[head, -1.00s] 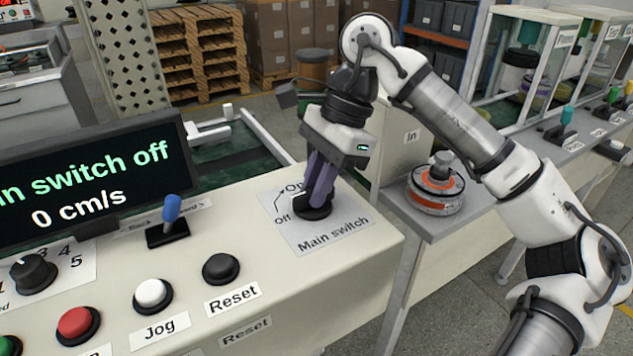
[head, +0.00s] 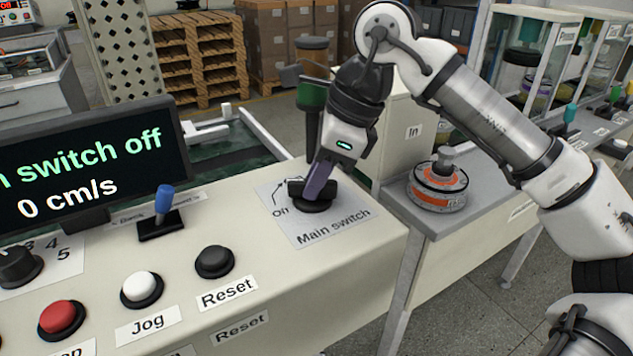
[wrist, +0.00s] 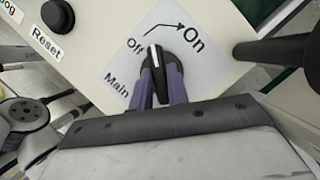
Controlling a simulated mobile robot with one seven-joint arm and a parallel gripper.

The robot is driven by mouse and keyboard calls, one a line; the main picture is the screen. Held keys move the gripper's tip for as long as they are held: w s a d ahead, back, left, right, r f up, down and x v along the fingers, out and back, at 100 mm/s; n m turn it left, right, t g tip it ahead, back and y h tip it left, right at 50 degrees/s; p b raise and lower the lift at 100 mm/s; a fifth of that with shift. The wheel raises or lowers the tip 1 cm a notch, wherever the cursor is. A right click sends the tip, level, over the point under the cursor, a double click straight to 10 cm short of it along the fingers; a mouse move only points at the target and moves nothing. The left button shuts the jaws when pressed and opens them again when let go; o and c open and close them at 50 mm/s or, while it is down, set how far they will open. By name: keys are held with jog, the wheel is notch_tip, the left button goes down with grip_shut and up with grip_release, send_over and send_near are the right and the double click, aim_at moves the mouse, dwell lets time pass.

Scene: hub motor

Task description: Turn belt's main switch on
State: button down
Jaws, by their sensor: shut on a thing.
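The main switch (head: 298,187) is a black rotary knob on a white plate (head: 335,222) at the right end of the control panel. My gripper (head: 321,186) comes down onto it from above, tilted. In the wrist view, the purple fingers of my gripper (wrist: 162,88) are shut on the knob's handle, one on each side. The knob's white pointer mark (wrist: 153,54) sits close to the "Off" label, at the start of the arrow leading to "On". The display (head: 85,170) reads switch off and 0 cm/s. The fingers hide part of the knob.
A blue-tipped lever (head: 163,203) and black Reset (head: 215,261), white Jog (head: 141,288) and red (head: 61,318) buttons stand to the left on the panel. A hub motor (head: 438,184) rests on the grey table to the right. A green belt lies behind the panel.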

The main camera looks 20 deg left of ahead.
jog(key=m+t+b, duration=0.2)
jog(key=m, duration=0.3)
jog(key=shift+s+m, duration=0.15)
jog(key=shift+m, duration=0.15)
jog(key=m+t+b, duration=0.1)
jog(key=m, duration=0.1)
jog(key=m+t+b, duration=0.1)
jog(key=m, duration=0.2)
jog(key=shift+s+h, duration=0.1)
jog(key=shift+h, duration=0.3)
jog(key=shift+m, duration=0.4)
jog(key=c, duration=1.4)
grip_release()
jog(key=shift+o, duration=0.2)
jog(key=p+v, duration=0.1)
jog(key=v, duration=1.3)
jog(key=shift+s+p, duration=0.15)
jog(key=shift+p, duration=0.25)
jog(key=shift+s+a+f, duration=0.1)
jog(key=shift+a+f, duration=0.05)
